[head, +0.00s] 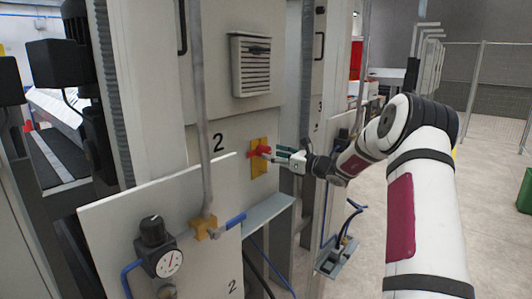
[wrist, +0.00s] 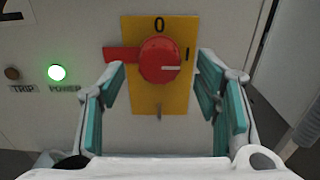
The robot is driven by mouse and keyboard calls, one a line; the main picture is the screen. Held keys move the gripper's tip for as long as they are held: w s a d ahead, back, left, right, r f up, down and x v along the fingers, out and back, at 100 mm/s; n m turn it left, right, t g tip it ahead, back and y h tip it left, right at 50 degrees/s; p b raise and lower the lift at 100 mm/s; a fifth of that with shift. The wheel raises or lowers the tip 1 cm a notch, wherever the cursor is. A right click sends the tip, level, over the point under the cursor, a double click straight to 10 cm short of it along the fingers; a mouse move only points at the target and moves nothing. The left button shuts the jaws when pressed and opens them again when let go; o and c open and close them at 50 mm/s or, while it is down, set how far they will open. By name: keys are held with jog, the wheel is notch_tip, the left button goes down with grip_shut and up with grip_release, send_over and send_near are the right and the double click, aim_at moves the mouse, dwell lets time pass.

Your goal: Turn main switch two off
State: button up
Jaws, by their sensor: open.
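Main switch two is a red rotary knob (wrist: 159,60) on a yellow plate (wrist: 158,105), on a pale cabinet panel. In the wrist view its white mark points right, towards "I", with "0" above the knob. A red tab sticks out to its left. In the head view the red knob (head: 262,150) sits on its yellow plate (head: 257,172) right of the number "2". My gripper (wrist: 162,95) is open, its teal-padded fingers on either side of the plate, apart from the knob. In the head view my gripper (head: 274,154) is close in front of the switch.
A lit green POWER lamp (wrist: 57,72) and a dark TRIP lamp (wrist: 12,73) are left of the switch. A grey vertical pipe (head: 200,110), a pressure gauge (head: 168,263) and a small ledge (head: 266,213) are nearby. Open floor lies to the right.

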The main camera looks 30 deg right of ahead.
aim_at(268, 152)
jog(key=shift+x, duration=2.2)
jog(key=c, duration=1.1)
